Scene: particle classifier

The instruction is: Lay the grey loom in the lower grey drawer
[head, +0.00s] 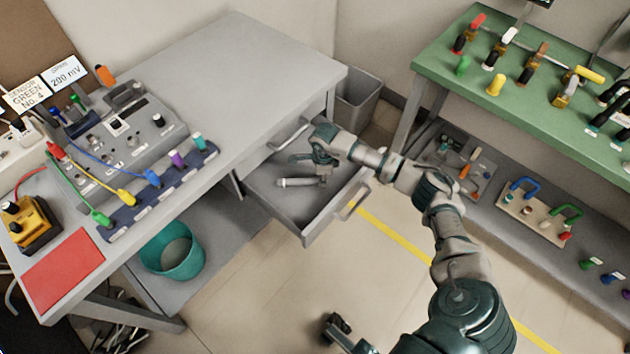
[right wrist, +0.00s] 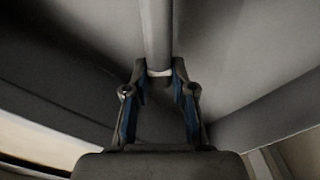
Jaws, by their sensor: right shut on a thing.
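The lower grey drawer (head: 318,228) is pulled open under the grey bench, below the closed upper drawer. My right gripper (head: 322,176) reaches down inside it. It is shut on the grey loom (head: 296,182), a short, pale, straight rod that points left in the head view. In the right wrist view the loom (right wrist: 157,35) runs away from between the two blue-lined fingers (right wrist: 159,90). The loom is inside the drawer's walls, low over its floor; I cannot tell whether it touches the floor. A dark part of mine at the bottom of the head view may be my left gripper (head: 338,328).
The grey bench (head: 245,60) holds a control panel with coloured plugs. A teal bin (head: 172,250) stands on the shelf below. A grey waste bin (head: 357,100) is behind the drawer. A green-topped table (head: 540,95) with tools stands at right. The drawer floor around the loom looks clear.

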